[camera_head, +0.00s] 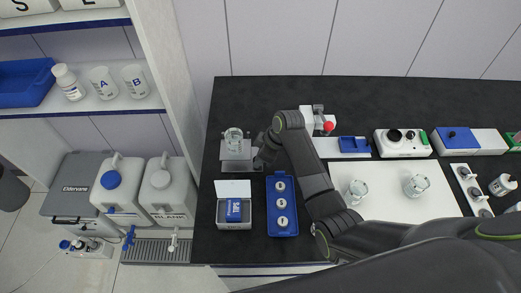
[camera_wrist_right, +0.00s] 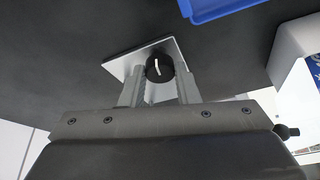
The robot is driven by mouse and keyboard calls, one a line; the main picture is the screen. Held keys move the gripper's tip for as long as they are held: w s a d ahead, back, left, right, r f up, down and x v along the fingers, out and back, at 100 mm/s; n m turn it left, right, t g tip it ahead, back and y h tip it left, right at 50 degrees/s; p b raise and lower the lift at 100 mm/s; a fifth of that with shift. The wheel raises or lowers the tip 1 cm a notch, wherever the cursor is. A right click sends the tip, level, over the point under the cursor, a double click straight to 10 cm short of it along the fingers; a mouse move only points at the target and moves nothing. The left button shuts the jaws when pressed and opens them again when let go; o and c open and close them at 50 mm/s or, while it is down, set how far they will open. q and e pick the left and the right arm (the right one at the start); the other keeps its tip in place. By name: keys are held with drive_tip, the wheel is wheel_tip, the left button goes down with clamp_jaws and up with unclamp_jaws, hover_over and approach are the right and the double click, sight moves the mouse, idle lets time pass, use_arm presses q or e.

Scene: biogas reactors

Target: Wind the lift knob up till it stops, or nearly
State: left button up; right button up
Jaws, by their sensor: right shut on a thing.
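The lift (camera_head: 236,156) is a small grey metal stand at the left of the black bench, with a glass vessel (camera_head: 233,138) on its plate. Its black knob (camera_wrist_right: 158,68) carries a white pointer mark and sits between the fingers in the right wrist view. There the mark runs nearly upright in the picture. My right gripper (camera_head: 261,155) is at the right side of the lift and is shut on the knob. In the head view the gripper and arm hide the knob. The lift's plate edge (camera_wrist_right: 122,66) shows behind the fingers. My left gripper is not in view.
In front of the lift stand an open white box (camera_head: 234,189) with a blue packet and a blue tray (camera_head: 283,228) with several round pieces. A red-knobbed device (camera_head: 327,126) is behind my forearm. A white mat (camera_head: 400,190) with glass vessels lies to the right.

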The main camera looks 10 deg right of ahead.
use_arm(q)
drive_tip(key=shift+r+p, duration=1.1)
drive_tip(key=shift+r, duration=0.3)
use_arm(e)
drive_tip(key=shift+m+t, duration=0.5)
drive_tip(key=shift+m, duration=0.7)
drive_tip(key=shift+h, duration=0.3)
drive_tip(key=o, duration=1)
drive_tip(key=shift+s, duration=0.1)
drive_tip(key=shift+c, duration=0.2)
use_arm(q)
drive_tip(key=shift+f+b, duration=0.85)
drive_tip(key=shift+b, duration=0.05)
use_arm(e)
drive_tip(key=v, duration=1.7)
drive_tip(key=shift+r, duration=0.2)
